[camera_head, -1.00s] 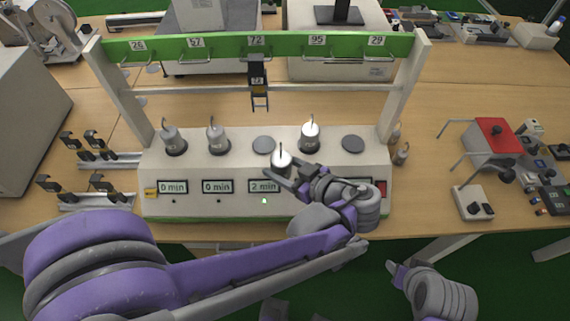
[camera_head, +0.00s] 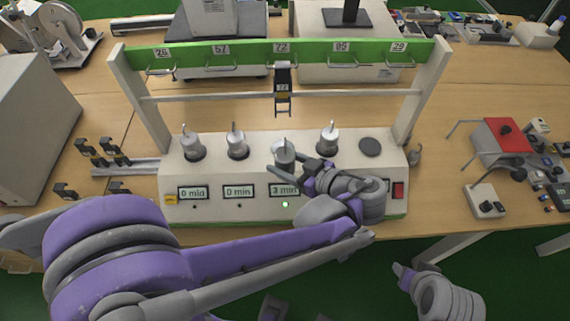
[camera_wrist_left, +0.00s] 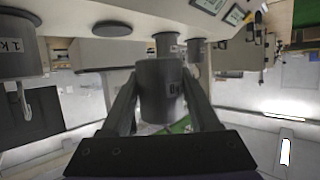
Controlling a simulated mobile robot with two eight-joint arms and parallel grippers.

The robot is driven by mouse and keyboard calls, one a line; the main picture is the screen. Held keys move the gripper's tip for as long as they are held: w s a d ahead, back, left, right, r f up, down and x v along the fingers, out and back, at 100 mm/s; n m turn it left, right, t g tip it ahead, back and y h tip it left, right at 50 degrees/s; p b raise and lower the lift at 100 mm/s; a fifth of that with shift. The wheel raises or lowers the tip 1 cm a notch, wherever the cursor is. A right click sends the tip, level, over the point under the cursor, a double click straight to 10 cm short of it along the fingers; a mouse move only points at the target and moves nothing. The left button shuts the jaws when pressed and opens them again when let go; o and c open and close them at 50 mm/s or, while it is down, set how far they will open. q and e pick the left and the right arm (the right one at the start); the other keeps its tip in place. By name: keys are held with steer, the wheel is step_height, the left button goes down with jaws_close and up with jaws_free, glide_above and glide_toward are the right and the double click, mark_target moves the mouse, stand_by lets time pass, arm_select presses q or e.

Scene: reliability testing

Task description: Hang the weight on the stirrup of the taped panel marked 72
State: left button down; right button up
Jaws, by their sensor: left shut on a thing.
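My left gripper (camera_head: 299,165) is shut on a grey cylindrical weight (camera_head: 284,151) with an upright hook, in front of and below the stirrup. In the left wrist view the weight (camera_wrist_left: 160,90) sits between both fingers. In the head view it covers the third pad; I cannot tell whether it touches it. My right gripper (camera_head: 399,268) is low at the right, away from the rig; its opening is unclear.
Other weights stand on the white base (camera_head: 230,210), two at left (camera_head: 195,148) and one right of mine (camera_head: 328,140). The far-right pad (camera_head: 370,147) is empty. A crossbar (camera_head: 220,97) spans the posts behind the stirrup. A red-topped stand (camera_head: 500,135) is at the right.

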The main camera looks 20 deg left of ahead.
arm_select(q)
steer(key=shift+w+a, duration=0.55)
steer(key=shift+w, duration=0.55)
steer(key=shift+w+a, duration=0.55)
steer(key=shift+w, duration=0.5)
steer(key=shift+w+a, duration=0.55)
steer(key=shift+w, duration=0.55)
steer(key=shift+w+a, duration=0.4)
steer(key=shift+w, duration=0.4)
steer(key=shift+w+a, duration=0.35)
steer(key=shift+w, duration=0.45)
steer(key=shift+f+b, duration=0.3)
steer(key=shift+f, duration=0.35)
steer(key=shift+c, duration=0.3)
jaws_free()
steer(key=shift+d+f, duration=0.1)
steer(key=v, duration=1)
steer(key=shift+s+d+r, duration=0.2)
steer(key=shift+d+r, duration=0.05)
steer(key=shift+d, duration=0.05)
